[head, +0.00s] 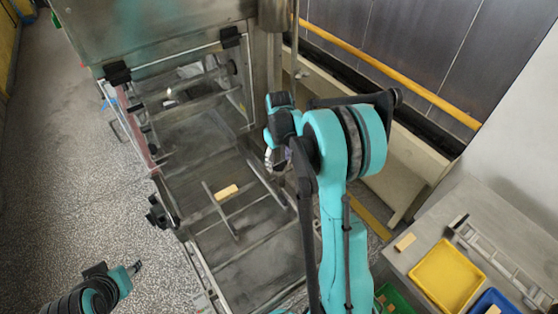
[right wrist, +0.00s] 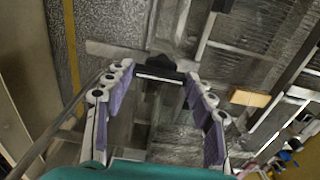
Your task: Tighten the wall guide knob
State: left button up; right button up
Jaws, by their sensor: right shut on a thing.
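The wall guide knob (right wrist: 162,66) is a black knob on a light bar in the right wrist view. It sits between the fingertips of my right gripper (right wrist: 159,76), which is shut on it with purple pads on both sides. In the head view the right gripper (head: 277,158) is mostly hidden behind my teal right arm, at the right side of the mesh bed (head: 240,250). Guide rails (head: 221,210) stand on the bed. My left arm shows at the lower left; its end (head: 135,267) is too small to tell open from shut.
A tan block (head: 227,192) lies on the mesh between the rails. Black clamps and knobs (head: 158,212) line the frame's left side. A steel hood (head: 150,30) covers the far end. At right, a grey table (head: 405,265) holds a yellow tray (head: 447,305) and a blue bin (head: 495,301).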

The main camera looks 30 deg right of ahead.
jog(key=shift+m, duration=0.3)
jog(key=m+b, duration=0.1)
jog(key=m, duration=0.2)
jog(key=shift+m, duration=0.4)
jog(key=m+b, duration=0.1)
jog(key=m, duration=0.3)
jog(key=m+b, duration=0.1)
jog(key=m, duration=0.4)
jog(key=shift+m+b, duration=0.3)
jog(key=shift+m, duration=1.9)
jog(key=o, duration=1.2)
jog(key=shift+c, duration=0.2)
jog(key=shift+r, duration=0.15)
